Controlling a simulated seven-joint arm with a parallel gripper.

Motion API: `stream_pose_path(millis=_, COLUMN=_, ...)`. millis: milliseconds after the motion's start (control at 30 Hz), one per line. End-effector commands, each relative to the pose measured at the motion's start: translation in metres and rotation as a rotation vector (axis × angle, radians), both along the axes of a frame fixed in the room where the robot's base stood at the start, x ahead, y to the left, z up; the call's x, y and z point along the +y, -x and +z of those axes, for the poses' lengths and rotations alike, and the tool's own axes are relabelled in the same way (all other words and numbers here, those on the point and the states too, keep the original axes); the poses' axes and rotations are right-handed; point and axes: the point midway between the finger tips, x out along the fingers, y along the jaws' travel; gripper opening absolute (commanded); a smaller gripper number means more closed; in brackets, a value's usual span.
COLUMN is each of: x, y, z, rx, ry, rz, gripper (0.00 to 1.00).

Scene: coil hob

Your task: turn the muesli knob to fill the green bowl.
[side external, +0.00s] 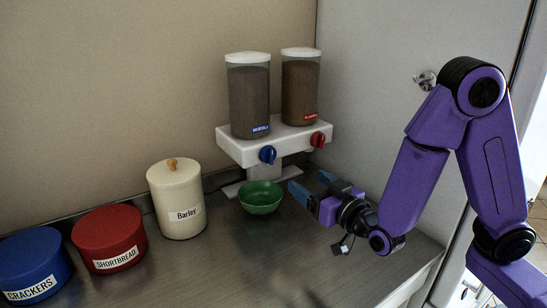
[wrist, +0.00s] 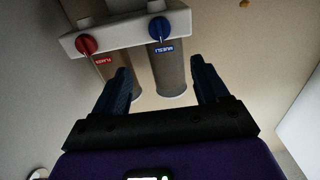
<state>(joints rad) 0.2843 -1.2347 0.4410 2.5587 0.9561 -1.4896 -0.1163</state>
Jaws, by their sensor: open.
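The muesli dispenser (side external: 249,98) is the left clear canister, with a blue label. Its blue knob (side external: 267,154) is on the front of the white stand. In the wrist view, which looks upside down, the blue knob (wrist: 159,28) is beyond my fingers and a little right of centre. The green bowl (side external: 260,198) sits on the counter below the blue knob and looks empty. It is not in the wrist view. My gripper (side external: 309,186) is open and empty, right of the bowl and lower than the knob. Both fingers (wrist: 160,68) show apart in the wrist view, touching nothing.
A second dispenser (side external: 301,88) with a red knob (side external: 318,139) stands to the right on the same stand (side external: 232,146). A Barley canister (side external: 177,205), a red shortbread tin (side external: 108,240) and a blue crackers tin (side external: 34,266) line the left. The front counter (side external: 235,265) is clear.

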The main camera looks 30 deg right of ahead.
Motion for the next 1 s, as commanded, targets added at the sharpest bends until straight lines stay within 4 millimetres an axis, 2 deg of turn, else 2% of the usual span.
stream_pose_path(millis=167, x=0.0, y=-0.013, z=0.0, rx=0.0, ry=-0.001, rz=-0.002, gripper=0.74)
stream_pose_path(millis=700, x=0.0, y=-0.112, z=0.0, rx=0.0, ry=-0.001, rz=-0.001, gripper=0.74)
stream_pose_path(millis=1000, x=0.0, y=-0.147, z=0.0, rx=0.001, ry=0.0, rz=0.0, gripper=0.74)
